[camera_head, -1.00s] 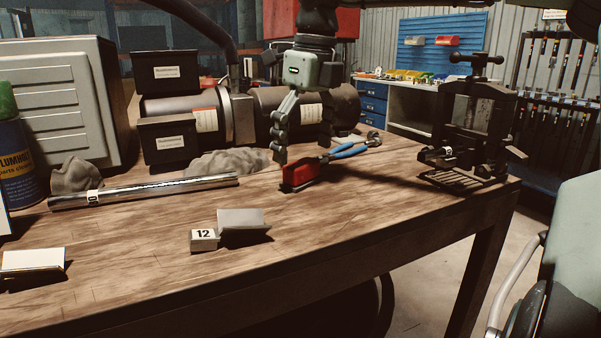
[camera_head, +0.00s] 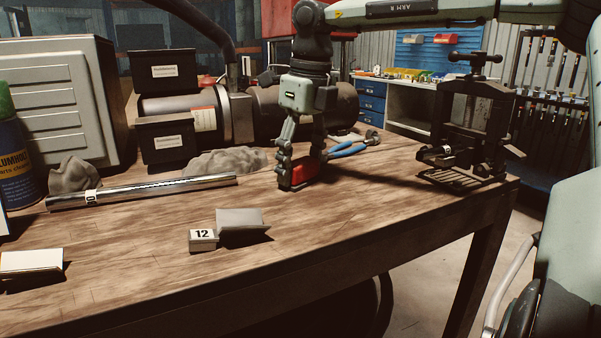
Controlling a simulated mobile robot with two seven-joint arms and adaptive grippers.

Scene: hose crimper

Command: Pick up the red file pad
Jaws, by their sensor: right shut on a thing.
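The red file pad (camera_head: 304,174) lies on the wooden workbench (camera_head: 330,222), right of the middle of the bench top. My right gripper (camera_head: 302,172) points down over it, with its fingers at the pad's left and right ends. It is shut on the red file pad, which still appears to be at bench height. The left finger hides the pad's left end. My left gripper is not in view.
Blue-handled pliers (camera_head: 352,149) lie just behind the pad. A chrome tube (camera_head: 150,191) lies to the left, beside grey rags (camera_head: 225,162). A number 12 marker (camera_head: 203,235) stands in front. A black press (camera_head: 470,130) stands at the right corner.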

